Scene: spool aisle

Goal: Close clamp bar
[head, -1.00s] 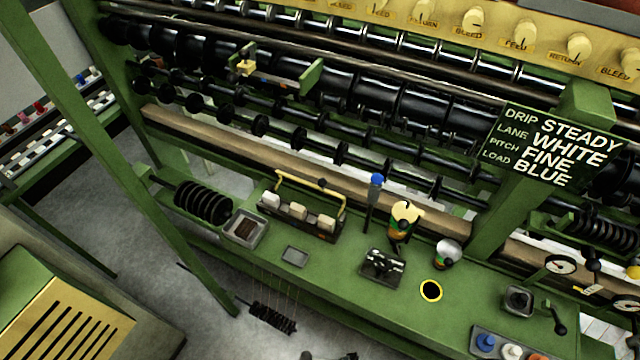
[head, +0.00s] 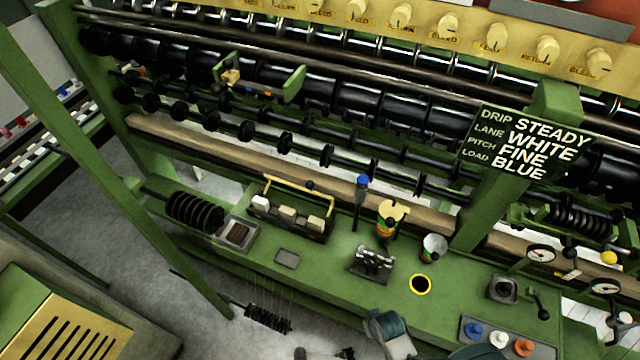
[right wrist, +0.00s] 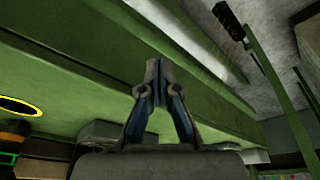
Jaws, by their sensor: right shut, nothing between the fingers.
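A yellow bar (head: 298,186), which looks like the clamp bar, stands raised over the back of a dark rack (head: 280,224) on the green bench. Pale blocks (head: 287,215) sit in the rack in front of it. In the right wrist view my right gripper (right wrist: 155,68) is shut and empty, with its fingertips together. It is seen against the bench's front edge, apart from the bar, which is not in that view. A blue-grey part of my arm (head: 390,335) shows at the bottom of the head view. My left gripper is not in view.
A tray (head: 237,234), a black-ringed coil (head: 195,211), a blue-topped tool (head: 361,188), cans (head: 391,222) and a metal fixture (head: 372,260) stand near the rack. A yellow-ringed hole (head: 420,285) is further right. Hanging weights (head: 268,318) are below the front edge.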

